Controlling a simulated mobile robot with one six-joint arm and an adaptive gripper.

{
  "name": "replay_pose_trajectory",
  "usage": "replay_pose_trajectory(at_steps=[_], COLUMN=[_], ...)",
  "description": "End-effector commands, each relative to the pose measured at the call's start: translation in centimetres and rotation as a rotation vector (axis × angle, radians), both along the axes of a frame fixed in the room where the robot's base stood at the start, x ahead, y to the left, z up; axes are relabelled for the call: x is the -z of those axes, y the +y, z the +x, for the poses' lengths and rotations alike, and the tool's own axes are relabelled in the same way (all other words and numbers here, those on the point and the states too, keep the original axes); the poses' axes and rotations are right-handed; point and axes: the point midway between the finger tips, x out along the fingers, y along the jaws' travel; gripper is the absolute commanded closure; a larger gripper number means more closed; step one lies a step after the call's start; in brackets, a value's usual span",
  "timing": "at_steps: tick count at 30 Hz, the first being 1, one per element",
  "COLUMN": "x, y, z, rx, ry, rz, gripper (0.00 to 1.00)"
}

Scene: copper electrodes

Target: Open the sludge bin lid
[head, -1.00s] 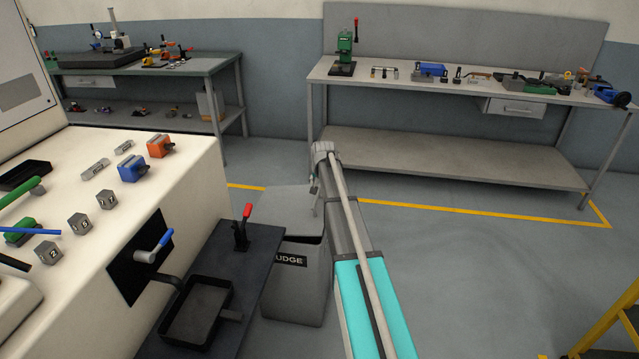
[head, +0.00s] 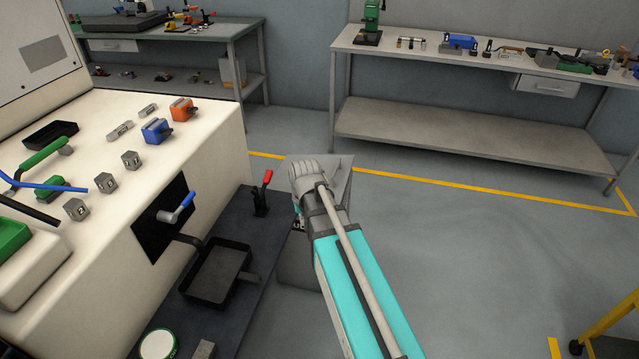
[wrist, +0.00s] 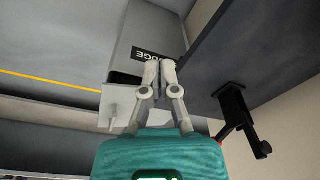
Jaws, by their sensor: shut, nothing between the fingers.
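The grey sludge bin (head: 296,268) stands on the floor beside the dark platform, largely covered by my arm in the head view. In the wrist view the bin (wrist: 147,28) carries a partly covered black label, and the lid (wrist: 122,103) has a small post-like handle (wrist: 112,119). A dark strip shows between lid and bin; I cannot tell if it is a gap or shadow. My gripper (wrist: 160,64) is shut and empty, its tips in front of the label; contact is unclear.
The dark platform (head: 240,225) with a red-handled clamp (head: 262,193) and black tray (head: 216,273) lies close left of the bin. A white machine (head: 110,215) stands farther left. A workbench (head: 470,145) is behind. Floor to the right is clear, up to yellow steps (head: 610,325).

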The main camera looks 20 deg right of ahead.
Motion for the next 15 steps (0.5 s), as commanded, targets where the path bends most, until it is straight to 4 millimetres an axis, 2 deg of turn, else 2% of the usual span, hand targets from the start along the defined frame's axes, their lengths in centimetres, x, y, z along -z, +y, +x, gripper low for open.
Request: replay_pose_trajectory(at_steps=[1, 3, 6, 10, 15], x=[0.0, 0.1, 0.1, 0.1, 0.1], y=[1.3, 2.6, 3.8, 4.4, 4.5], z=[-3.2, -5.7, -8.2, -9.7, -9.8], rx=[-0.038, -0.084, -0.131, -0.159, -0.166], ry=[0.023, 0.053, 0.083, 0.103, 0.108], rz=[-0.002, -0.004, -0.006, -0.007, -0.007], gripper=[1.00, 1.00, 1.00, 1.00, 1.00])
